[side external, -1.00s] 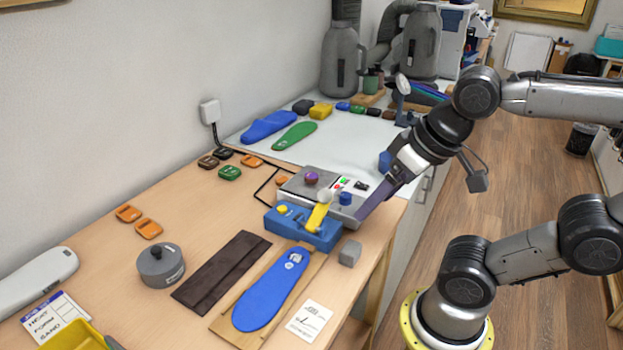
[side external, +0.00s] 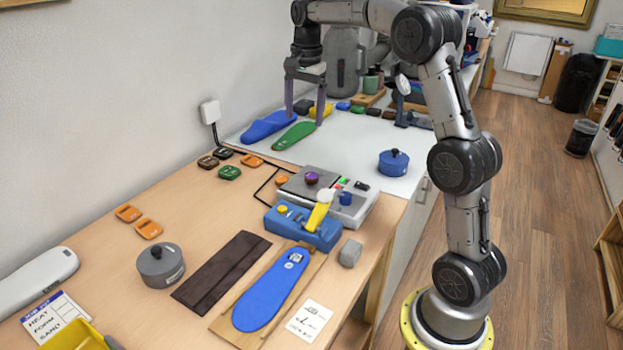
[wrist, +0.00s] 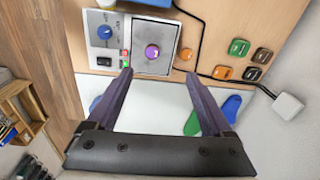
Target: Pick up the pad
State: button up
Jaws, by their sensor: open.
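Several small rounded pieces that could be the pad lie on the wooden bench; I cannot tell which is meant. By the wall are a brown one (side external: 208,162), a black one (side external: 222,153), a green one (side external: 229,172) and an orange one (side external: 252,161). Two more orange ones (side external: 148,229) lie farther left. The wrist view shows the green piece (wrist: 239,47) and black piece (wrist: 248,73) right of the fingers. My gripper (side external: 305,120) is open and empty, pointing down above the white surface near a green insole (side external: 294,136) and a blue insole (side external: 268,127).
A blue insole on a board (side external: 262,298), a grey lidded pot (side external: 160,266) and a blue lidded pot (side external: 393,162) stand nearby. A white wall plug (side external: 210,112) trails a black cable.

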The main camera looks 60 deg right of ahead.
jog(key=g, duration=0.1)
send_near(312, 176)
jog(key=f, duration=0.2)
jog(key=shift+d+f+m, duration=0.35)
jog(key=shift+m, duration=0.05)
jog(key=shift+w+a+f, duration=0.1)
jog(key=shift+f, duration=1.35)
jog(key=shift+a+f, duration=0.1)
jog(key=shift+f, duration=1.35)
jog(key=shift+c, duration=0.2)
grip_shut()
jog(key=shift+r, duration=0.1)
